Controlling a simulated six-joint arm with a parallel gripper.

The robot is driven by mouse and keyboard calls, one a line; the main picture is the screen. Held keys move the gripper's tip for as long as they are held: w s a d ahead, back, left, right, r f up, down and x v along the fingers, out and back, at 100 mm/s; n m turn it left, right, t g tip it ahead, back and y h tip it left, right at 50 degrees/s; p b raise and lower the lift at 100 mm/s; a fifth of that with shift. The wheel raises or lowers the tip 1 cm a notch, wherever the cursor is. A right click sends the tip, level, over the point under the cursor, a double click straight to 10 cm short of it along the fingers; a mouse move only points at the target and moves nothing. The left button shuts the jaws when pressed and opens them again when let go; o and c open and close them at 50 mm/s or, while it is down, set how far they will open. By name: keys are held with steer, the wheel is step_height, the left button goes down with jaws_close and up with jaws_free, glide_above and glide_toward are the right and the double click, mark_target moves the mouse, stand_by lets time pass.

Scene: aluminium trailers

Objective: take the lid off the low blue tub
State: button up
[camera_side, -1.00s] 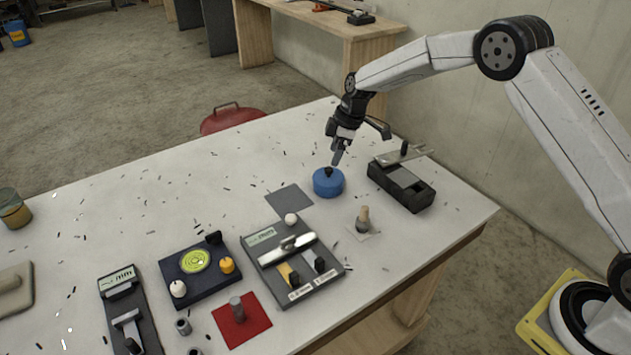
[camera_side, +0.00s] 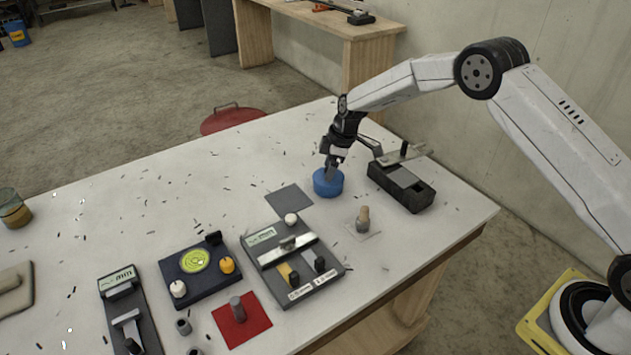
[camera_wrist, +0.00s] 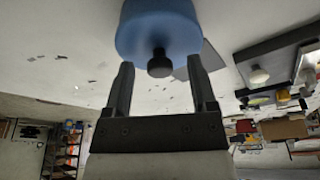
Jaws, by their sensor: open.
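The low blue tub (camera_side: 328,184) stands on the white table, near its far right part. Its blue lid (camera_wrist: 150,28) has a black knob (camera_wrist: 160,64), seen in the wrist view; the seam between lid and tub is not clear. My gripper (camera_side: 332,172) is at the top of the tub and hides the knob in the side view. In the wrist view my gripper (camera_wrist: 160,82) is open, with one finger on each side of the knob's line and the knob just beyond the fingertips. I cannot tell whether a finger touches the lid.
A grey square mat (camera_side: 289,198) lies bare left of the tub. A black box with a metal top (camera_side: 402,184) stands close on the right. A small wooden-topped peg (camera_side: 363,218) stands in front. A grey panel with a handle (camera_side: 293,262) lies nearer the camera.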

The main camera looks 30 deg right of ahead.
jaws_close()
steer(key=shift+r, duration=0.1)
stand_by(0.4)
steer(key=shift+r, duration=0.85)
steer(key=s+r, duration=1.1)
steer(key=s, duration=0.3)
steer(key=shift+d, duration=0.35)
